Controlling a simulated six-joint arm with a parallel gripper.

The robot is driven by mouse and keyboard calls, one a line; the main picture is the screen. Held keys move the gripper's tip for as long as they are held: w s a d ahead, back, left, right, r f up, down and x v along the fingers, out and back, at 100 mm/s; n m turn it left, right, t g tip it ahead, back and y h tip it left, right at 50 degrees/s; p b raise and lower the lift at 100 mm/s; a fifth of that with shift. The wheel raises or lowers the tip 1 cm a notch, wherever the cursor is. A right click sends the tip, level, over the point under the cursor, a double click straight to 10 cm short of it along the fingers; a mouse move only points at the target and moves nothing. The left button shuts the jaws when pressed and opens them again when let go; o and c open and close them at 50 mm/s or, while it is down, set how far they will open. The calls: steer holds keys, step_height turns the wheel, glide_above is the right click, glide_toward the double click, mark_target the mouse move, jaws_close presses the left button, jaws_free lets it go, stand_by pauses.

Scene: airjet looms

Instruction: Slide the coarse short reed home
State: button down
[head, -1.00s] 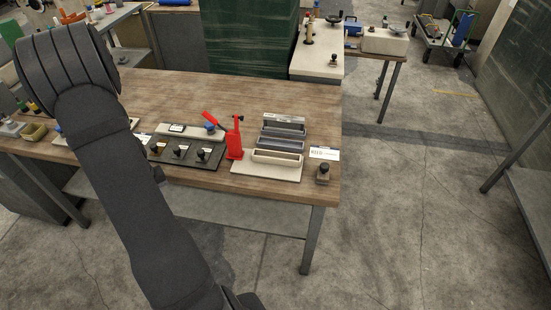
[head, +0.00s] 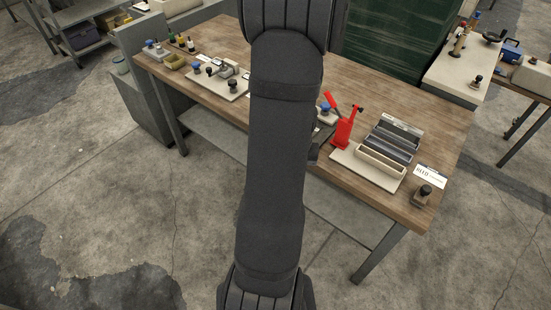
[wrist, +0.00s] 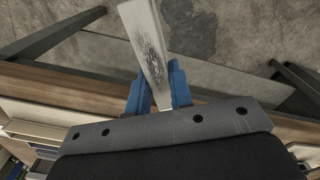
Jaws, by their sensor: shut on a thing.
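In the wrist view, my gripper (wrist: 158,76) has its blue fingers shut on a long, pale metal strip (wrist: 145,35), which looks like a reed. The strip runs up past the fingertips and has a dark, finely marked patch on its face. I cannot tell whether it is the coarse short one. In the head view my arm hides the gripper and the strip. A reed rack (head: 382,161) with a pale front and dark grey slots stands at the right of the wooden bench, beside a white card reading REED (head: 430,177).
A red lever tool (head: 342,132) stands just left of the rack. A small knobbed block (head: 422,195) sits near the front right corner of the bench (head: 395,208). Boards with knobs (head: 222,78) lie at the left. Bare wood lies behind the rack.

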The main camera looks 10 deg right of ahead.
steer(key=s+d+r, duration=0.3)
steer(key=s+d, duration=0.2)
steer(key=d, duration=0.1)
steer(key=w+d+r+n, duration=0.2)
steer(key=d+r+n, duration=0.1)
steer(key=d, duration=0.4)
steer(key=w+d+r+n, duration=0.2)
steer(key=d+r+n, duration=0.1)
steer(key=d+n, duration=0.2)
steer(key=w+d+r+n, duration=0.3)
steer(key=d+r+n, duration=0.1)
steer(key=d, duration=0.5)
steer(key=shift+d, duration=0.4)
steer(key=shift+f, duration=2.9)
steer(key=shift+f, duration=1.75)
steer(key=c, duration=1.2)
jaws_free()
